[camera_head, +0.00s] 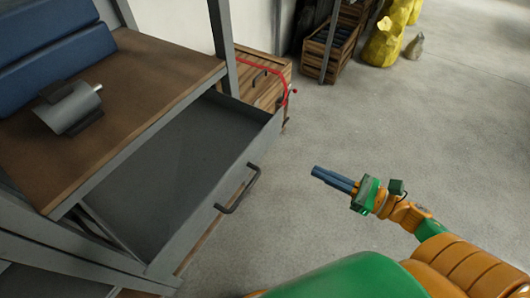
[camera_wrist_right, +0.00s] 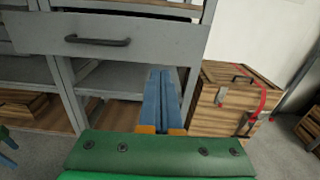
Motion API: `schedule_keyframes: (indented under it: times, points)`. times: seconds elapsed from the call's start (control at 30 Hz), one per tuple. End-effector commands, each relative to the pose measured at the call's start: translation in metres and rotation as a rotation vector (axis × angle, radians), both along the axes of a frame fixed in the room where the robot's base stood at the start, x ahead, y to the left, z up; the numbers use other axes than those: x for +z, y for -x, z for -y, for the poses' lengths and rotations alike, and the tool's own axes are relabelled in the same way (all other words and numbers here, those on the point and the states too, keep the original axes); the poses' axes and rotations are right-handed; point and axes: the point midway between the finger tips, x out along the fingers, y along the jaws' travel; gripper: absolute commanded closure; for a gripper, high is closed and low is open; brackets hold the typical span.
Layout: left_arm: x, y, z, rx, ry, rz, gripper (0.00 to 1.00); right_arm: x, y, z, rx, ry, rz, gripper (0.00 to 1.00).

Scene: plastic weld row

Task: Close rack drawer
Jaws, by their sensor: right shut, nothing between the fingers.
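The rack drawer (camera_head: 178,165) is a grey metal drawer, pulled well out from under the brown worktop and empty inside. Its dark bar handle (camera_head: 238,190) is on the front face; the handle also shows at the upper left of the wrist view (camera_wrist_right: 97,41). My right gripper (camera_head: 316,172) is shut and empty, with its blue fingers together. It is to the right of the drawer front, apart from it, pointing towards the rack. In the wrist view the fingers (camera_wrist_right: 161,76) lie below and right of the handle. My left gripper is not clearly seen in the head view.
The rack's worktop (camera_head: 105,150) carries a grey motor-like part (camera_head: 70,107) and blue bins (camera_head: 50,40). A wooden crate (camera_head: 258,85) with a red clamp (camera_wrist_right: 262,100) stands behind the drawer. Yellow sacks (camera_head: 388,40) stand farther back. The floor on the right is clear.

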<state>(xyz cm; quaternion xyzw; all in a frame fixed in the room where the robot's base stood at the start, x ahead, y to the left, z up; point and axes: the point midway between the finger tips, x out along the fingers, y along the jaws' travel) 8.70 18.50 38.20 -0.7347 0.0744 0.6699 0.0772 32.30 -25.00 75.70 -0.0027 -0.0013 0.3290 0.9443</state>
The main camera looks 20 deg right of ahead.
Motion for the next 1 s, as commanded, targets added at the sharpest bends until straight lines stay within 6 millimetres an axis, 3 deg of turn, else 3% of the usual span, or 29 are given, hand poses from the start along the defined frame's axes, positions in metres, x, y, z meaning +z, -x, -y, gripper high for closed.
schedule_keyframes:
  times: [0.6, 1.0]
  points:
    - [0.014, 0.001, -0.003, -0.001, -0.006, -0.002, 0.08, 0.004, -0.096, -0.073, -0.008, -0.006, -0.004, 1.00]
    - [0.015, 0.001, -0.003, 0.001, -0.006, -0.003, 0.08, 0.002, -0.107, -0.082, -0.008, -0.006, -0.007, 1.00]
